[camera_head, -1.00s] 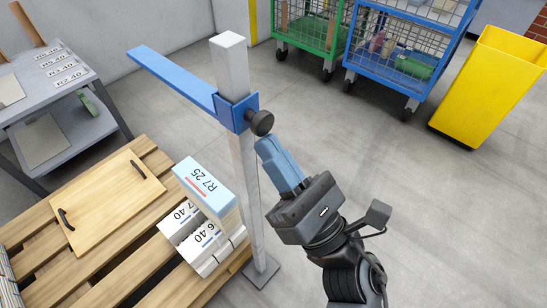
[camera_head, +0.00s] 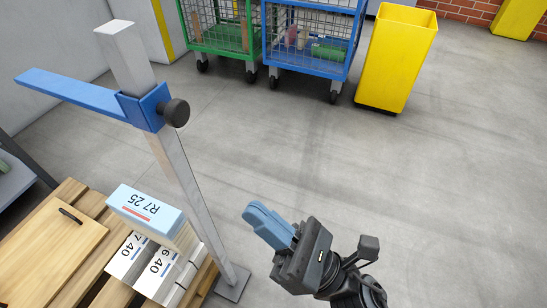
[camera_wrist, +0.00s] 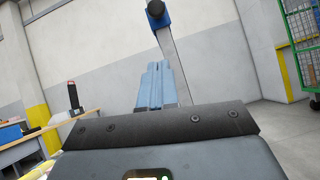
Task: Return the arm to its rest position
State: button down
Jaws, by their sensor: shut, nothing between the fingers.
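My gripper (camera_head: 265,220) is at the lower middle of the head view, with its blue fingers closed together and nothing between them. It points up and left over bare floor, to the right of the metal post (camera_head: 178,165) and apart from it. In the wrist view the gripper's fingers (camera_wrist: 157,85) show upright and together above the dark gripper body. The post carries a blue arm (camera_head: 75,95) with a black knob (camera_head: 176,112), and the knob also shows at the top of the wrist view (camera_wrist: 156,9).
Green (camera_head: 220,48) and blue (camera_head: 308,68) wheeled cages and a yellow bin (camera_head: 396,60) stand at the back. Floor at right is clear.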

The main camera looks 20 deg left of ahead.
jog(key=s+d+f+m+t+h, duration=0.2)
jog(key=s+d+m+t+h, duration=0.3)
jog(key=d+m+t+h, duration=0.75)
jog(key=s+d+f+m+t+h, duration=0.1)
jog(key=s+d+m+t+h, duration=0.5)
jog(key=m, duration=1.3)
jog(key=s+d+m+g+h, duration=0.7)
jog(key=s+d+m, duration=0.45)
jog(key=m, duration=0.65)
notch_tip(320, 180, up, 24)
jog(key=g+p, duration=0.1)
jog(key=p, duration=2.2)
jog(key=shift+w+f+y, duration=0.2)
jog(key=shift+w+y, duration=0.2)
jog(key=shift+y, duration=0.05)
jog(key=shift+d+g, duration=0.1)
jog(key=shift+g, duration=0.15)
